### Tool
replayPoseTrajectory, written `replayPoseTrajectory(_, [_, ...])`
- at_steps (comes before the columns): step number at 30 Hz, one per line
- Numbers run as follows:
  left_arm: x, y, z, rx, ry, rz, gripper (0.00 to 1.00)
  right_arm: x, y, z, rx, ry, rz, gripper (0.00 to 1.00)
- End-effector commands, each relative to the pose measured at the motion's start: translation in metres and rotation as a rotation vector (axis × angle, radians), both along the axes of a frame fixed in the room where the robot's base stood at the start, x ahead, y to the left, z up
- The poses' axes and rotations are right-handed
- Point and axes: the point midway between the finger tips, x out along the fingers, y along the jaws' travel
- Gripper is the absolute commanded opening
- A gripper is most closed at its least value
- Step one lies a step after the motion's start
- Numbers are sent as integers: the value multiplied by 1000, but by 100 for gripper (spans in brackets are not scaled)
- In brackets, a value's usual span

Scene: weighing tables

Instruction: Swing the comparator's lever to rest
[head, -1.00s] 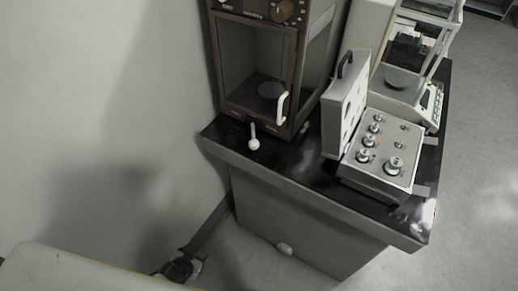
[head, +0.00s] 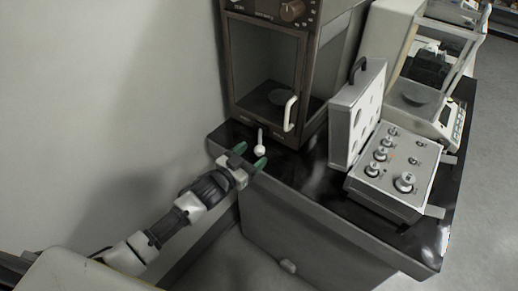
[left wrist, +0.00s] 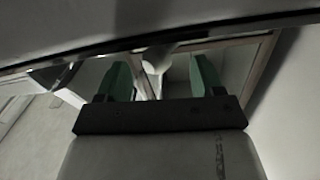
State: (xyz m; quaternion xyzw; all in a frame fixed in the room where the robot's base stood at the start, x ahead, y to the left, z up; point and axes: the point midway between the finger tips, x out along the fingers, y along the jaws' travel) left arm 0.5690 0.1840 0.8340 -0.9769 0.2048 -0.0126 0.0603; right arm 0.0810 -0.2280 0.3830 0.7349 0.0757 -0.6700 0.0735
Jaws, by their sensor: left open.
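The comparator (head: 268,60) is a tall dark brown cabinet with a glass front and a white handle, at the back left of the dark table. Its lever (head: 260,148) is a short pale rod with a white ball knob, sticking out at the cabinet's lower front. My left gripper (head: 250,157), with green fingers, is open and empty at the table's front left edge, close to the knob. In the left wrist view the knob (left wrist: 158,60) shows between and beyond the two green fingertips. Whether a finger touches it I cannot tell. My right gripper is not in view.
An open grey case of weights (head: 402,180) stands on the table right of the comparator, its lid raised. A glass-sided balance (head: 420,110) stands behind it. A pale wall is close on the left. The table's front left strip (head: 310,180) is bare.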

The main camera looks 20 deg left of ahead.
Motion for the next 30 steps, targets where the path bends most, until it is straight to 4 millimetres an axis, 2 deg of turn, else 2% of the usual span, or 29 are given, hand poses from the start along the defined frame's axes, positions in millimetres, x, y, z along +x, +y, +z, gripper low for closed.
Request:
replayPoseTrajectory(3, [17,-8,1,0,-1,1,68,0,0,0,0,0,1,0])
replayPoseTrajectory(7, [28,-12,0,-1,-1,0,68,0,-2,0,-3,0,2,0])
replayPoseTrajectory(18, [32,-14,0,-1,0,0,66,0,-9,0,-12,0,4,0])
replayPoseTrajectory(30, [32,-14,0,-1,1,-1,5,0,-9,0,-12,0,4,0])
